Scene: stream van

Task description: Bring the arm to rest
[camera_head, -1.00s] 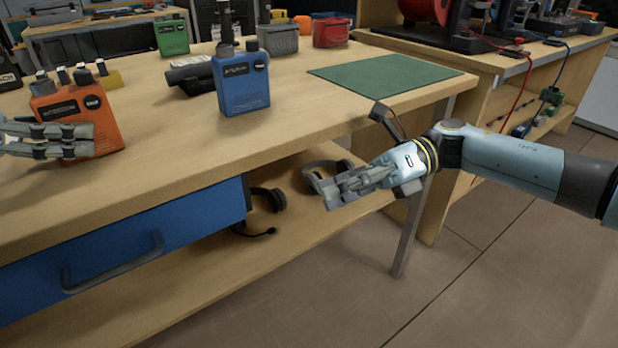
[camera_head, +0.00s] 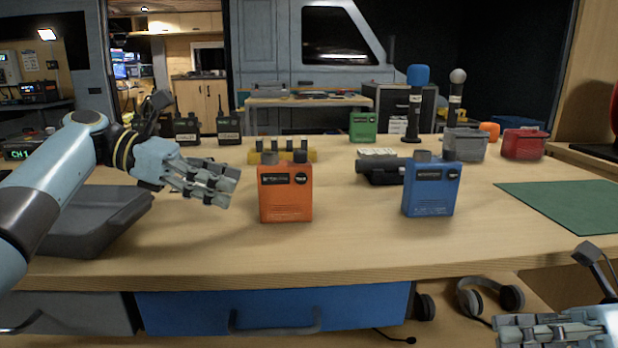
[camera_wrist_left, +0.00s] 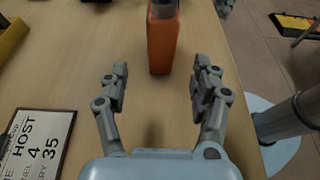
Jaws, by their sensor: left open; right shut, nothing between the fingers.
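My left gripper (camera_head: 226,186) is open and empty above the table (camera_head: 340,250), a little left of an orange pack (camera_head: 286,194). In the left wrist view its two fingers stand apart, with the orange pack (camera_wrist_left: 163,42) upright on the table beyond the fingertips, not held. My right gripper (camera_head: 503,332) shows at the lower right, in front of the table edge and below its top. It is shut with nothing in it, and part of it is cut off by the picture's edge.
A blue pack (camera_head: 432,189) stands right of the orange one. A dark grey case (camera_head: 95,222) lies at the left. A green mat (camera_head: 570,205) is at the right. A red bin (camera_head: 523,145) and microphones (camera_head: 416,105) stand behind. Headphones (camera_head: 490,297) lie under the tabletop.

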